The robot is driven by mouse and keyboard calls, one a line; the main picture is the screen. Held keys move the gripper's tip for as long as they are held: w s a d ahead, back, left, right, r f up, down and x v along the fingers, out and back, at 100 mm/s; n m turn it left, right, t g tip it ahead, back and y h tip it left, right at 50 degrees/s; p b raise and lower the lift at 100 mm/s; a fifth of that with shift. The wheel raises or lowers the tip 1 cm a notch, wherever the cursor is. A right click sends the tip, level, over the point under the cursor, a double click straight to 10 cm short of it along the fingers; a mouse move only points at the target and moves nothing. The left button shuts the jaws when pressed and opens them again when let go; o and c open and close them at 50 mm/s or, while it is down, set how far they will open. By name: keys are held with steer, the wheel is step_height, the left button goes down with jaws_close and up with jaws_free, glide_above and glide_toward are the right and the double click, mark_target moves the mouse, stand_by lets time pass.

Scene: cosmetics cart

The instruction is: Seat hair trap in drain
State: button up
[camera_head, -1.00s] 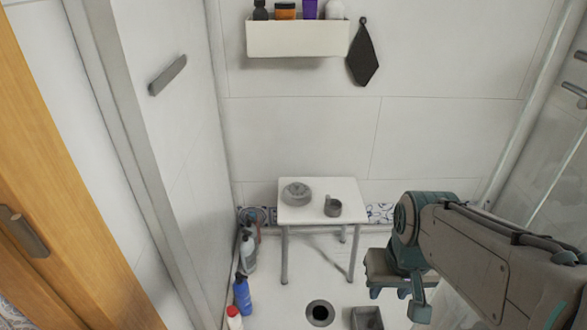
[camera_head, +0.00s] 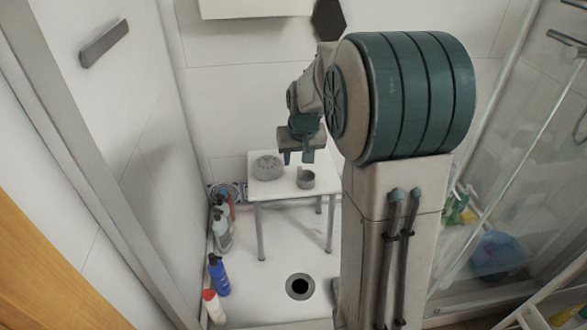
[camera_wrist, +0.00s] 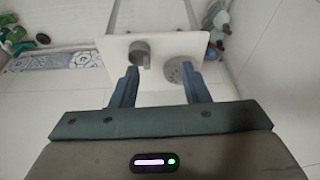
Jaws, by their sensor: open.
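The holed piece looks like the hair trap, but I cannot be sure. My gripper (camera_head: 297,158) is open and empty, above the stool's back. In the wrist view the holed piece (camera_wrist: 178,70) is near the right finger and the cup-like piece (camera_wrist: 140,53) near the left.
Several bottles, one a blue bottle (camera_head: 218,274), line the left wall. A white wall shelf (camera_head: 255,8) and a dark hanging pad (camera_head: 328,20) are above. A glass panel is at right. My arm hides the floor right of the drain.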

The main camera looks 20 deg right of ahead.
steer(key=b, duration=0.1)
glide_toward(300, 168)
steer(key=shift+m+t, duration=0.3)
steer(key=shift+t, duration=0.1)
steer(key=b+x, duration=0.1)
steer(key=x, duration=0.2)
steer(key=b+x, duration=0.1)
steer(key=x, duration=0.2)
steer(key=s+b+x, duration=0.1)
steer(key=x, duration=0.2)
steer(key=shift+w+f, duration=0.15)
steer(key=shift+f, duration=0.25)
jaws_close()
